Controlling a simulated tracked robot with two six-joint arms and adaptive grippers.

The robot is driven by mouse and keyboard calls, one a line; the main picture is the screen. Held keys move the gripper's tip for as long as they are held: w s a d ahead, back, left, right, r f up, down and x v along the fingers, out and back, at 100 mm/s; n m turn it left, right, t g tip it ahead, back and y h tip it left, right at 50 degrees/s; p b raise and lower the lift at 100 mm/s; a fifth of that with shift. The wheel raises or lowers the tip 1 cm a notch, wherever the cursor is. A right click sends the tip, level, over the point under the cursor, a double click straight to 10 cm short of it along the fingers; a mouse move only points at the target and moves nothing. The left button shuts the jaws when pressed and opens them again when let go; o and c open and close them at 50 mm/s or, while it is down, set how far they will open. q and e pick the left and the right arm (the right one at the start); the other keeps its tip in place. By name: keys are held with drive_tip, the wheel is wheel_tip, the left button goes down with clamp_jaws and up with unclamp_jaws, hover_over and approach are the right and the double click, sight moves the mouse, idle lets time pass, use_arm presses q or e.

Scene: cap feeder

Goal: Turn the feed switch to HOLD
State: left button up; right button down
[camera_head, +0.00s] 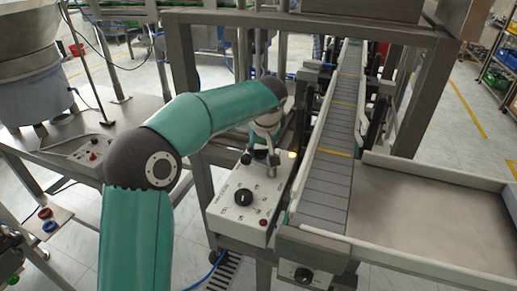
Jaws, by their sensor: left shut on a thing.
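A light grey control box (225,222) stands in the middle, left of the conveyor. A black round knob (243,198) with small marks around it sits on its top, clear of my gripper. My left arm reaches over from the left and bends down to the box. My left gripper (262,163) points down at the far part of the panel. It is shut on a small switch there, mostly hidden by the fingers. The panel print is too small to read, so the switch's setting cannot be told. My right gripper is not in view.
A red button (263,222) is at the box's near right corner. The conveyor (325,185) runs close to the right, with a wide tray (430,215) beyond it. Steel frame posts stand behind the gripper. Another small panel (88,152) sits on the left table.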

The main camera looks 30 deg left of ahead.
use_arm(q)
drive_tip(key=shift+a+r, duration=0.15)
drive_tip(key=o, duration=1.2)
drive_tip(key=shift+c, duration=0.2)
drive_tip(key=v, duration=1.1)
drive_tip(key=shift+r, duration=0.3)
drive_tip(key=shift+s, duration=0.15)
